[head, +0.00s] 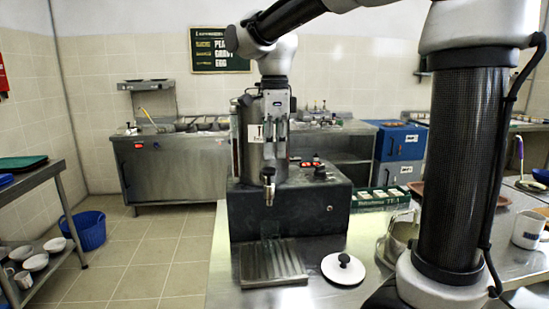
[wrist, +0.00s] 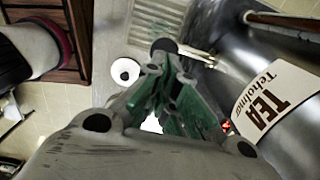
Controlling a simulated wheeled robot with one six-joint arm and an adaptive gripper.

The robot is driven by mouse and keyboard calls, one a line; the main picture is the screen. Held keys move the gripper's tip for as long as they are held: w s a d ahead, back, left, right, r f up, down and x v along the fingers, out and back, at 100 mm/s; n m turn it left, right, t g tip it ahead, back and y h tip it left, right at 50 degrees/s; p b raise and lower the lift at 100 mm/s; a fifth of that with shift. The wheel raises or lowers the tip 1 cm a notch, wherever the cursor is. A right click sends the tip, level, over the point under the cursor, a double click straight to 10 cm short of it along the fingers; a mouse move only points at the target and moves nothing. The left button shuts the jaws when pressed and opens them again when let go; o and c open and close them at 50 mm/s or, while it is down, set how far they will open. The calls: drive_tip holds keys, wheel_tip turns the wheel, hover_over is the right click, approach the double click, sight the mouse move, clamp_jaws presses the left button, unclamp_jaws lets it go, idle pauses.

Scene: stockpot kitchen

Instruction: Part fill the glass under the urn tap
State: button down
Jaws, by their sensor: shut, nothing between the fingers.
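The urn (head: 242,135) is a tall steel cylinder on a dark base, with a white label that reads TEA in the wrist view (wrist: 272,103). Its tap (head: 268,186) points down at the front, above the ribbed drip tray (head: 285,262). A faint, clear upright shape at the back of the tray, seemingly the glass (head: 270,249), is hard to make out. My gripper (head: 275,152) points down in front of the urn, above the tap. Its green-padded fingers (wrist: 180,88) are shut and empty. Whether they touch the urn or tap cannot be told.
A white lid with a black knob (head: 344,270) lies right of the drip tray. A tea box (head: 380,197), a steel jug (head: 399,235) and a white mug (head: 528,229) stand further right. A blue basket (head: 88,230) is on the floor at left.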

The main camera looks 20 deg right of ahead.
sight(275, 168)
drive_tip(key=shift+f, duration=1.2)
drive_tip(key=shift+f, duration=0.95)
drive_tip(key=shift+s, duration=0.1)
idle(0.6)
